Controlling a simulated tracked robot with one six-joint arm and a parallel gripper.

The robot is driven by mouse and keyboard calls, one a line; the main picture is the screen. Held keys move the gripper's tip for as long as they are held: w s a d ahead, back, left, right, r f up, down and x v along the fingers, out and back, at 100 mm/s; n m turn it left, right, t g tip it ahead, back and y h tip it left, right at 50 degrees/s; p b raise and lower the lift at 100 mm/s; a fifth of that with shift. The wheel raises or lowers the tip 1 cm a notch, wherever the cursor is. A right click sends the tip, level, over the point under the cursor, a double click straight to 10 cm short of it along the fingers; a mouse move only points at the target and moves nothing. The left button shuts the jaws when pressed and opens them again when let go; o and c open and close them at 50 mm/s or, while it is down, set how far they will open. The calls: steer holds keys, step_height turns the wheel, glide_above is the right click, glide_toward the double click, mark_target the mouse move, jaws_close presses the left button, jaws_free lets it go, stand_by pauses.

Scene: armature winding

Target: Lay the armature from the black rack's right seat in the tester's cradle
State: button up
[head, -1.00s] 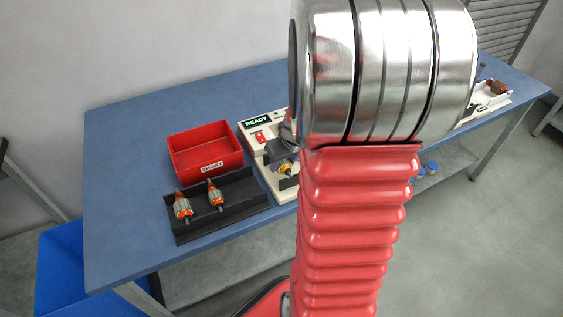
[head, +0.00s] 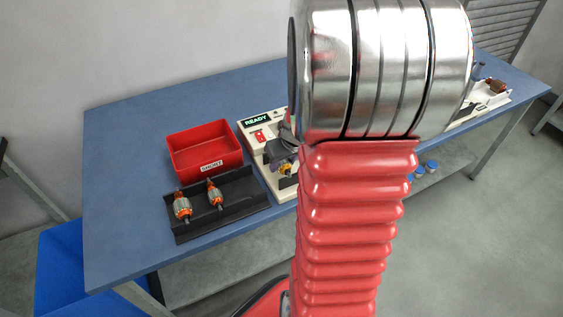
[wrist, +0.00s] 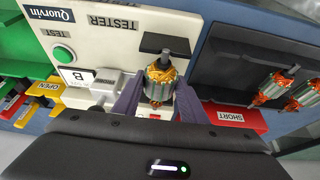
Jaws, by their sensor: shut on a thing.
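The armature, with copper windings and a steel core, is between my gripper's fingers in the wrist view (wrist: 163,78). My gripper (wrist: 158,100) is shut on it. In the head view, the armature's orange end (head: 286,168) shows below my gripper, partly hidden by my arm. The armature is over the white tester (wrist: 108,45), its far end close to a dark support (wrist: 165,43); I cannot tell whether it rests in the cradle. The black rack (head: 240,200) holds two armatures in its left (head: 182,206) and middle (head: 215,194) seats; its right seat is empty.
A red SHORT bin (head: 205,148) stands behind the rack. The tester's display (head: 256,119) reads READY. A yellow OPEN bin (wrist: 42,88) and a green bin (wrist: 22,62) lie beyond the tester. The blue bench's left part is clear.

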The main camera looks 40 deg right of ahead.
steer(key=shift+f, duration=0.25)
stand_by(0.5)
steer(key=o, duration=1.4)
steer(key=v, duration=1.3)
steer(key=shift+s+a+r, duration=0.1)
steer(key=shift+s+r, duration=0.05)
steer(key=shift+r, duration=0.15)
